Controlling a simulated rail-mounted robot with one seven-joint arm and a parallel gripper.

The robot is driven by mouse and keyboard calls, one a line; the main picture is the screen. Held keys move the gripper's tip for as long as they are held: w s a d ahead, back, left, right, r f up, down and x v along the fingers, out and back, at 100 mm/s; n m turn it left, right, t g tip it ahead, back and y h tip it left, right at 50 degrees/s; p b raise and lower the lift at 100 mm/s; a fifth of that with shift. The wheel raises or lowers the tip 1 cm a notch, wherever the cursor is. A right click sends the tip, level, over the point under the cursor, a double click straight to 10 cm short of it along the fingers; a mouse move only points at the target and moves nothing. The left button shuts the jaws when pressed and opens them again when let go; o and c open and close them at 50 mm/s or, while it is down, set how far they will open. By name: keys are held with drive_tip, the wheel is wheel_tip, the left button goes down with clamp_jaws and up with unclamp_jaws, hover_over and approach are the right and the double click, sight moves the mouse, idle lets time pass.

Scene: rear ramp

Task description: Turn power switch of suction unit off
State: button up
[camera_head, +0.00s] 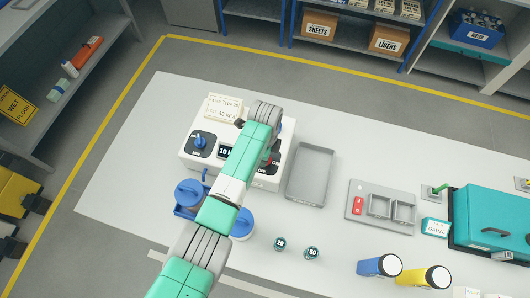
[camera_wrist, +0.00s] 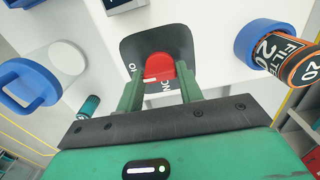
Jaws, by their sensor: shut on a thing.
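The suction unit (camera_head: 187,158) is a white box on the table in the head view, with a blue knob on a black dial (camera_head: 200,143) and a small display (camera_head: 227,152). Its red power switch (camera_head: 269,157) shows at the unit's right side, partly behind my arm. In the wrist view the red switch (camera_wrist: 159,66) sits on a black plate with an ON mark near its lower right and another mark, partly readable, at left. My gripper (camera_wrist: 160,80) has its two green fingers on either side of the red switch and is shut on it. My arm hides the gripper in the head view.
Blue-lidded jars (camera_head: 189,192) stand in front of the unit. A grey tray (camera_head: 310,173) lies to its right, then a panel with a red switch (camera_head: 358,206) and a teal case (camera_head: 497,215). In the wrist view a blue-capped filter cylinder (camera_wrist: 262,43) is at right.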

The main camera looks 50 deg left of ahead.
drive_tip(key=shift+r, duration=0.1)
drive_tip(key=o, duration=1)
wheel_tip(320, 180, up, 8)
drive_tip(key=shift+f, duration=0.1)
drive_tip(key=shift+w, duration=0.1)
